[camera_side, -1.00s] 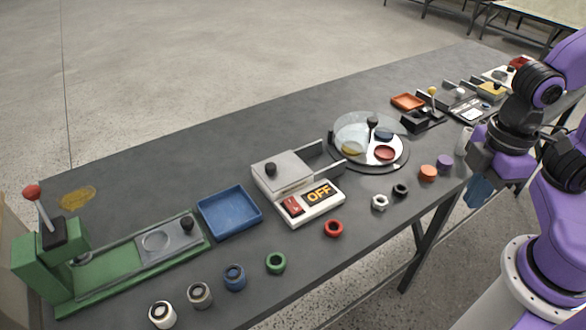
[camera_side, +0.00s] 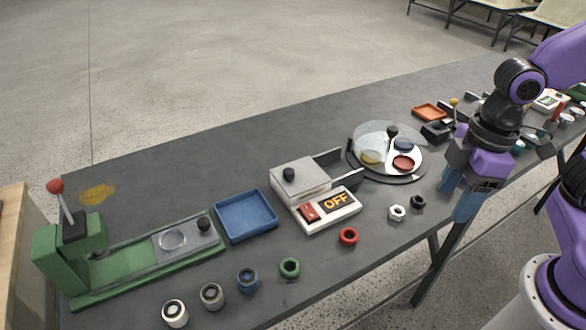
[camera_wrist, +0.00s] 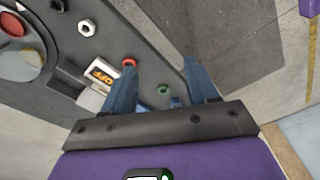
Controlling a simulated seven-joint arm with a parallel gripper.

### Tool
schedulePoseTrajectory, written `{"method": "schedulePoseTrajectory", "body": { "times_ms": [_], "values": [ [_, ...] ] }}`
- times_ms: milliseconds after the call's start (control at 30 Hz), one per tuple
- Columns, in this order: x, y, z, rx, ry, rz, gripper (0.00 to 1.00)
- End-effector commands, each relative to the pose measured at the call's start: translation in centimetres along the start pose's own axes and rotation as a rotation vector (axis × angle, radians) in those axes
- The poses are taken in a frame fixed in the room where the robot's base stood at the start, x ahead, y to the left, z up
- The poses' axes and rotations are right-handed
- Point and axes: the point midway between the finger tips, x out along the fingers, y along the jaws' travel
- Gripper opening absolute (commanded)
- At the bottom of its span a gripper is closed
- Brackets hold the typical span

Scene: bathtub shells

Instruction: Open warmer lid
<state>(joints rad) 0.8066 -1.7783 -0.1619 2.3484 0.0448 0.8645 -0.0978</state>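The warmer (camera_side: 326,219) is a white box with a red switch and a display reading OFF. Its pale grey lid (camera_side: 305,186) with a black knob (camera_side: 289,174) lies flat over the rear part, shut. My gripper (camera_side: 461,202) is well to the right of the warmer, over the table's front edge, blue fingers pointing down. In the wrist view my gripper (camera_wrist: 162,85) has its two fingers wide apart with nothing held between them. The OFF display (camera_wrist: 99,75) shows there at the left finger; the lid is largely hidden behind that finger.
A round turntable with a clear cover (camera_side: 388,145) stands right of the warmer, a blue tray (camera_side: 246,216) left of it. A red ring (camera_side: 348,236), a white nut (camera_side: 397,212) and a black ring (camera_side: 418,202) lie along the front. A green press (camera_side: 75,250) stands far left.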

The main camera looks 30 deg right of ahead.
Motion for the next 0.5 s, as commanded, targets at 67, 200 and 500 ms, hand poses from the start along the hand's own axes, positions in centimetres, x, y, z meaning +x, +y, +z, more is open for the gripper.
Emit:
{"method": "schedulePoseTrajectory", "body": {
  "times_ms": [67,200,500],
  "values": [
    [0.1,1.7,-3.3,0.030,0.029,-0.005,0.58],
    [0.3,5.3,-8.4,0.076,0.087,-0.006,0.58],
    [1.6,15.5,-17.3,0.174,0.213,0.029,0.58]
  ]
}}
